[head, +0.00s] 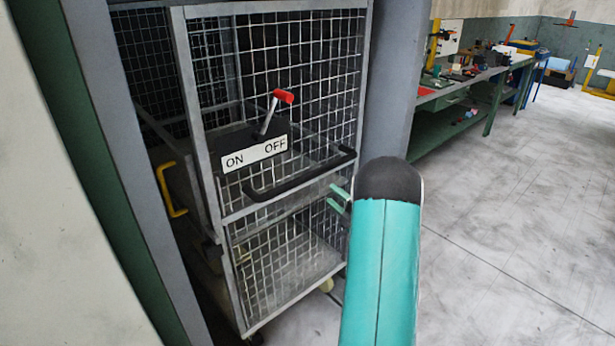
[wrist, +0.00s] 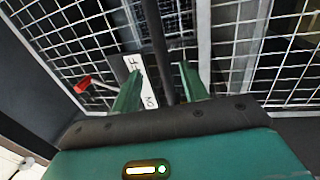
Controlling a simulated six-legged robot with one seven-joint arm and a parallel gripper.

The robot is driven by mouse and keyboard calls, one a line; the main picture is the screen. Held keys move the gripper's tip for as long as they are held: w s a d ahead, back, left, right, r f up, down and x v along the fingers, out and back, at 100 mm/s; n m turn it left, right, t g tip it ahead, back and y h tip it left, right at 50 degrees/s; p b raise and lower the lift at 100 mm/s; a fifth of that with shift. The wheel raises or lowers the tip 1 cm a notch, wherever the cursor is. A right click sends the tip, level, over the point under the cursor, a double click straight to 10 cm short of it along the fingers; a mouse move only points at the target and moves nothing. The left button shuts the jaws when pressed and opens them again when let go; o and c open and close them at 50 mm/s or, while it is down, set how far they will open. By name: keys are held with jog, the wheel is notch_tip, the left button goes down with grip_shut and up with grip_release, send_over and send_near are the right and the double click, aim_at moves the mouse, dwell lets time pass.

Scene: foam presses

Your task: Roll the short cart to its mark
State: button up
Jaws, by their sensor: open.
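A wire-mesh cart (head: 285,60) with a grey frame and casters stands in a bay in the head view. A black bar handle (head: 303,176) crosses its front. Above the handle, an ON/OFF plate (head: 254,153) carries a red-tipped lever (head: 283,97), tilted toward OFF. My gripper (head: 338,198) is open near the right end of the handle, with the arm partly hiding it. In the wrist view, the black bar (wrist: 158,45) shows between the two green fingers of my gripper (wrist: 162,70); contact cannot be told. No floor mark shows.
A yellow handle (head: 171,190) shows at the left inside the bay. A grey post (head: 390,75) stands close to the cart's right and a green post to its left. A green workbench (head: 455,125) with tools is farther right. The grey floor (head: 530,210) at right is open.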

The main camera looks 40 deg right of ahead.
aim_at(313, 178)
jog(key=w, duration=0.4)
jog(key=w+r, duration=0.1)
jog(key=w, duration=0.3)
jog(key=w+r, duration=0.1)
jog(key=w, duration=0.3)
jog(key=shift+a+r, duration=0.15)
jog(key=shift+s, duration=0.1)
grip_shut()
